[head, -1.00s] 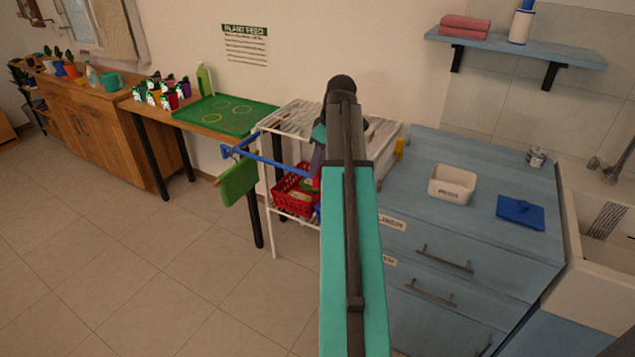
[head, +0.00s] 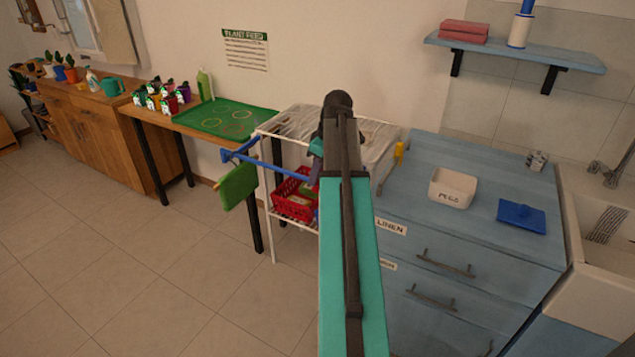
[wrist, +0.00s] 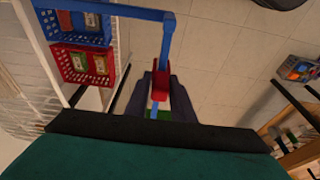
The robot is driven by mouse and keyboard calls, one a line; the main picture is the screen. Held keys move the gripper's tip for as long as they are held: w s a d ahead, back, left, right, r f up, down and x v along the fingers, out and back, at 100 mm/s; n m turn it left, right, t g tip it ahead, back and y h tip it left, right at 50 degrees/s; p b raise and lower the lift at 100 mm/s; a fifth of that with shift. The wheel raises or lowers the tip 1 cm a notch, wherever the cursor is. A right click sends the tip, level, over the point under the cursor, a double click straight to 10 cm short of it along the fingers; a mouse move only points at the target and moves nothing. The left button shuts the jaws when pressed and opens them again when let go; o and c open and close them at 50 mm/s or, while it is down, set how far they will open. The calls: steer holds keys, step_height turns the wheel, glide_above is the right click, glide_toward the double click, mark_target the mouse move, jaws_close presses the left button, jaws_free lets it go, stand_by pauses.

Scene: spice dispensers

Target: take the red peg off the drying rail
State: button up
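The drying rail is a blue bar (head: 284,170) reaching left from the white rack, with a green cloth (head: 238,186) hanging at its left end. In the wrist view the blue rail (wrist: 167,38) runs down to the red peg (wrist: 161,78). The peg sits on the rail between the two dark fingers of my gripper (wrist: 161,92). Whether the fingers press on it or stand slightly apart from it is too small to tell. A bit of green shows below the peg.
The white rack (head: 266,215) holds a red basket (head: 291,208) close beside the rail. A white pegs box (head: 452,187) and a blue folded cloth (head: 521,216) lie on the blue counter (head: 420,160). The floor in front of the rack is clear.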

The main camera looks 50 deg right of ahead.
steer(key=shift+r+p, duration=2.6)
steer(key=shift+r, duration=0.9)
